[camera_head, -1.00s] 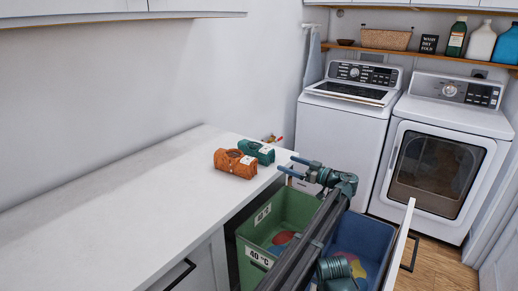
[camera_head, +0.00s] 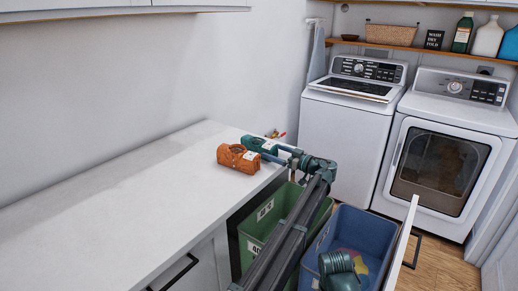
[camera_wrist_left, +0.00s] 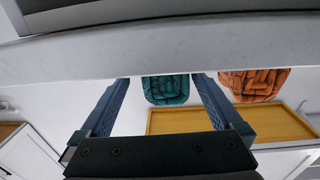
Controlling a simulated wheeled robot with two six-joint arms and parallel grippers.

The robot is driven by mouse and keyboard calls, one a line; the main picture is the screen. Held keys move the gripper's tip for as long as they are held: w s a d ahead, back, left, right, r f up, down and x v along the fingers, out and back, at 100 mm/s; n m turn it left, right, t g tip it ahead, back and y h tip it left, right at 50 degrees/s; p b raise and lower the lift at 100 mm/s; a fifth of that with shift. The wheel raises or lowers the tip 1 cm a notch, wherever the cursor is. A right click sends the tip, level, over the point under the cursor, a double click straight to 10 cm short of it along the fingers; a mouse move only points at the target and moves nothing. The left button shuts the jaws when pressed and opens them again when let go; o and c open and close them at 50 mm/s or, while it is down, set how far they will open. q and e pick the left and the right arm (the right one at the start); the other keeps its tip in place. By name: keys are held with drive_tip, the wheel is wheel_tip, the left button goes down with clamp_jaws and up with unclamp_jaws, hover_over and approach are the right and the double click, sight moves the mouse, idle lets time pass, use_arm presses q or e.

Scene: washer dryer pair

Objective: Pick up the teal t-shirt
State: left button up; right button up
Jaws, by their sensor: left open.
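The teal t-shirt (camera_head: 258,145) is a rolled bundle with a white tag on the white counter, near its far right end. In the left wrist view the teal bundle (camera_wrist_left: 167,90) shows between the two fingers. My left gripper (camera_head: 278,154) is open beside its right side, with the fingers pointing left at it. It also shows in the left wrist view (camera_wrist_left: 160,82). I cannot tell whether the fingertips touch the cloth. My right gripper is not in view.
An orange rolled bundle (camera_head: 238,159) lies on the counter (camera_head: 130,190) just in front of the teal one. A pulled-out drawer with a green bin (camera_head: 255,228) and a blue bin (camera_head: 375,228) is below my left arm. A washer (camera_head: 345,135) and dryer (camera_head: 440,160) stand behind.

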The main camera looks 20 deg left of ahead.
sight(264, 147)
use_arm(q)
drive_tip(key=shift+a+r, duration=0.15)
drive_tip(key=shift+a, duration=0.3)
drive_tip(key=x, duration=0.3)
drive_tip(key=shift+a+r, duration=0.15)
drive_tip(key=shift+a, duration=0.15)
drive_tip(key=shift+w+a, duration=0.1)
drive_tip(key=shift+a, duration=0.3)
drive_tip(key=c, duration=1.5)
drive_tip(key=shift+r+p, duration=0.15)
drive_tip(key=shift+p, duration=0.3)
wheel_tip(264, 147, up, 10)
drive_tip(key=p, duration=0.9)
drive_tip(key=shift+p, duration=0.35)
